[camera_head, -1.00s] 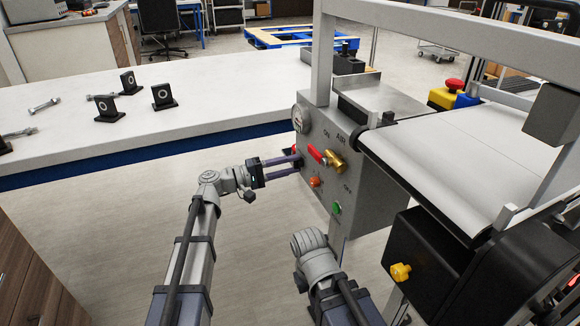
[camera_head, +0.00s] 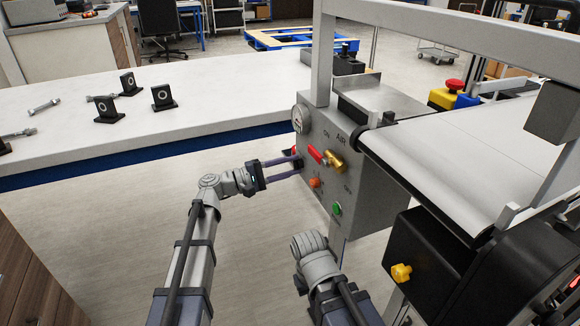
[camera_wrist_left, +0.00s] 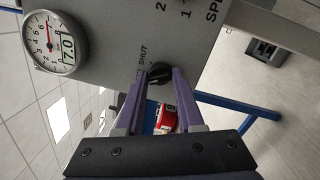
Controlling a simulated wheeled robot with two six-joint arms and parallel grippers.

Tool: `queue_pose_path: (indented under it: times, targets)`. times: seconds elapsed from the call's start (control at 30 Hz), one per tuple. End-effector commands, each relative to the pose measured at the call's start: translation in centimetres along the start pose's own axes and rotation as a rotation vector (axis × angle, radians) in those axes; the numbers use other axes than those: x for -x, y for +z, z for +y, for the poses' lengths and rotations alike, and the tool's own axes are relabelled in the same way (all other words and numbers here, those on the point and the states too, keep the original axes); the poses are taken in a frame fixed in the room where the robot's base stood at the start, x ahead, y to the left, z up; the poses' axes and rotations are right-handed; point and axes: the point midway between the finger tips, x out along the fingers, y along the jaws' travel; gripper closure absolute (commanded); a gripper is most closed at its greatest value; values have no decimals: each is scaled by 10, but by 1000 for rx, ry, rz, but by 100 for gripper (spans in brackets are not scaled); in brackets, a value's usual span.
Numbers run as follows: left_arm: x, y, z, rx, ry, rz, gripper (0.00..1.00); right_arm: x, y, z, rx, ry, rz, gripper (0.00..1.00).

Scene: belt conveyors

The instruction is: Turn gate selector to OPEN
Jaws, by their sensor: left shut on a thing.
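The gate selector is a small black knob (camera_wrist_left: 159,73) on the grey control panel, beside the printed word SHUT in the left wrist view. The fingers of my left gripper (camera_head: 298,165) reach the panel's left face in the head view, and the fingertips hide the knob there. In the left wrist view the two purple fingers are shut on the knob, one on each side. The pointer's exact direction is hard to make out, and no OPEN label is readable. My right arm shows low in the middle of the head view, but its gripper does not.
The panel (camera_head: 362,190) also carries a gauge (camera_head: 302,119), a red-handled brass valve (camera_head: 334,160), an orange button (camera_head: 315,183) and a green button (camera_head: 337,208). The conveyor belt (camera_head: 460,150) lies to the right. A white worktop (camera_head: 210,107) with several parts stands behind.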

Motion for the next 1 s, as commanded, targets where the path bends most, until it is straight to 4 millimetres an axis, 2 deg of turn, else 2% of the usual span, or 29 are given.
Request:
queue_pose_path:
  times: [0.13,0.17,0.37,0.67,0.77,1.0]
  targets:
    - [0,0,-2,-2,-7,1,100,-1,0,0,0,0,0,100]
    - [0,0,-2,-2,-7,1,60,-1,0,0,0,0,0,100]
    - [0,0,-2,-2,-4,0,37,0,0,0,0,0,0,100]
    - [3,0,-1,-2,-2,1,35,0,0,0,0,0,0,100]
    - [13,0,-1,-2,-1,2,35,-2,0,0,0,0,0,100]
    - [53,0,-2,-2,-2,3,35,-5,0,-1,1,-1,0,100]
